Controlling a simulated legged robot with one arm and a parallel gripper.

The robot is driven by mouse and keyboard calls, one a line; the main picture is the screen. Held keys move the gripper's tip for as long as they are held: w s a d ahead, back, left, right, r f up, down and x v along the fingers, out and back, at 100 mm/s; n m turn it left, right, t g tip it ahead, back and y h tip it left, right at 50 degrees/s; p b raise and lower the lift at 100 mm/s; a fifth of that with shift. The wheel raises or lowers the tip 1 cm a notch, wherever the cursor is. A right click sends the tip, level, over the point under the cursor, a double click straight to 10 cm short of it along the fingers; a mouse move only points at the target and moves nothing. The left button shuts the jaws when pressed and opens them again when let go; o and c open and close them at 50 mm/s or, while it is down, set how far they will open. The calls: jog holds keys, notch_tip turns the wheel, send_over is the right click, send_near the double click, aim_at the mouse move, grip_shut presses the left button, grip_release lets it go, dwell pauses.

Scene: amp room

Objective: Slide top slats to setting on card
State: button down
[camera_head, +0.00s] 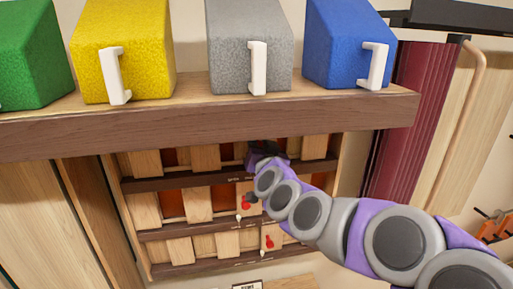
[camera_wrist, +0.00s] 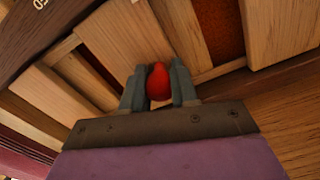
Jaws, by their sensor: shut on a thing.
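The slatted wooden panel hangs below a shelf in the head view, with slats in three rows. Top-row slats show at the left (camera_head: 146,163) and centre (camera_head: 205,158). My gripper (camera_head: 262,152) is at the right part of the top row and hides what is behind it. In the wrist view my gripper (camera_wrist: 158,88) is shut on a red knob (camera_wrist: 158,80), one finger on each side. A wooden slat (camera_wrist: 120,35) lies behind the knob. Lower red knobs show in the middle row (camera_head: 246,203) and bottom row (camera_head: 269,241). A card (camera_head: 247,287) is partly cut off below.
The brown shelf (camera_head: 200,122) overhangs the top row closely. Green (camera_head: 32,60), yellow (camera_head: 135,35), grey (camera_head: 235,40) and blue (camera_head: 340,45) blocks with white handles stand on it. A dark red pleated panel (camera_head: 412,110) is at the right.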

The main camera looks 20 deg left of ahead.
jog(key=c, duration=0.9)
grip_release()
jog(key=shift+o, duration=0.2)
jog(key=b+v, duration=0.1)
jog(key=v, duration=1.6)
jog(key=shift+d+b, duration=0.2)
jog(key=shift+b, duration=0.1)
jog(key=shift+f, duration=0.2)
jog(key=s+d+f+g+h+b, duration=0.2)
jog(key=s+d+f+g+b, duration=0.15)
jog(key=f, duration=0.55)
jog(key=s+d+f+n+g+h+b, duration=0.1)
jog(key=s+d+f+g+b, duration=0.15)
jog(key=d+f, duration=0.45)
jog(key=s+d+f+g+h+b, duration=0.2)
jog(key=s+f+g+b, duration=0.15)
jog(key=f, duration=0.75)
jog(key=s+d+f+m+g+h+b, duration=0.1)
jog(key=s+d+f+g, duration=0.1)
jog(key=s, duration=0.4)
jog(key=s+d+f+m+g+h+b, duration=0.1)
jog(key=s+d+f+g+b, duration=0.1)
jog(key=s+d+f, duration=0.3)
jog(key=s+d+f+m+g+h+b, duration=0.1)
jog(key=s+d+f+g+h+b, duration=0.1)
jog(key=s+d, duration=0.5)
jog(key=shift+s+d+f+m+g, duration=0.2)
jog(key=shift+s+f+m+g, duration=0.3)
jog(key=shift+f+g, duration=0.35)
